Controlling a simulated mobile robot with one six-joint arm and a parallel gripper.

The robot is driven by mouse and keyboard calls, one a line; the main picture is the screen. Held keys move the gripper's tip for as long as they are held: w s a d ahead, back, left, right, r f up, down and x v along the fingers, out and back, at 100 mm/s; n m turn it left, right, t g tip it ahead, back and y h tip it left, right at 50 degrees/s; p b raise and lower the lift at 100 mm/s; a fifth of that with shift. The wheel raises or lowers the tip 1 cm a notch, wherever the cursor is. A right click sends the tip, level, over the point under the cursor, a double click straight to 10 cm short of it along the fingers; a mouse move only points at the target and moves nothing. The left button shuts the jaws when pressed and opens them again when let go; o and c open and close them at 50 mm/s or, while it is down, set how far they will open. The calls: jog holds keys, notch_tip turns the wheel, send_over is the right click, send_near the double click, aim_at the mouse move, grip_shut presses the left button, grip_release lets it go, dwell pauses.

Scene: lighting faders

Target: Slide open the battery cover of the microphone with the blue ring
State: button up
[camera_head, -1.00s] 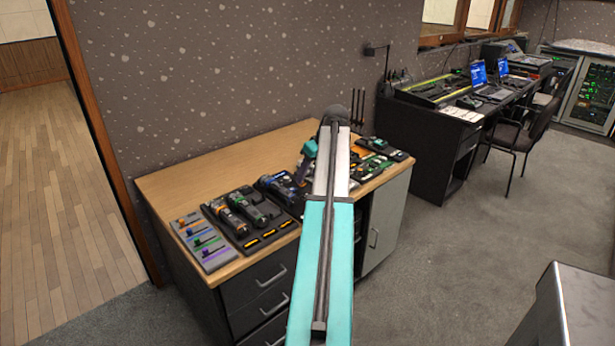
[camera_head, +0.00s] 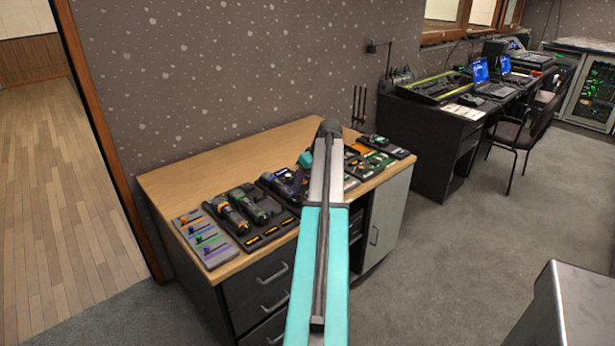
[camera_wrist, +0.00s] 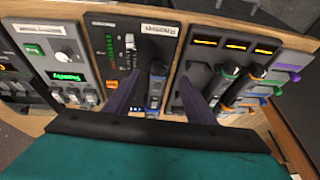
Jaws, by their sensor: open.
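The microphone with the blue ring (camera_wrist: 157,86) lies on a dark receiver panel, with its dark body between my two fingers in the wrist view. My gripper (camera_wrist: 159,80) is open, with one dark purple finger on each side of the microphone. I cannot tell whether the fingers touch it. In the head view my gripper (camera_head: 298,180) is low over this panel, and the arm and fingers partly hide it. The battery cover cannot be made out clearly.
Beside it, a microphone with a green ring (camera_wrist: 221,82) and one with an orange ring (camera_wrist: 241,86) lie on another panel. A grey fader board (camera_head: 206,240) is at the desk's left front. The wooden desk top (camera_head: 195,180) is clear behind the panels.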

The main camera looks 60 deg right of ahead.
aim_at(298, 197)
jog(key=shift+p+x, duration=0.5)
jog(key=shift+x, duration=3.5)
jog(key=c, duration=1.1)
jog(key=shift+s+a, duration=0.3)
jog(key=shift+s, duration=0.6)
jog(key=shift+s+a, duration=0.3)
jog(key=shift+s, duration=0.6)
jog(key=shift+s+a, duration=0.3)
jog(key=shift+s, duration=0.55)
jog(key=o, duration=1.1)
jog(key=shift+r, duration=0.1)
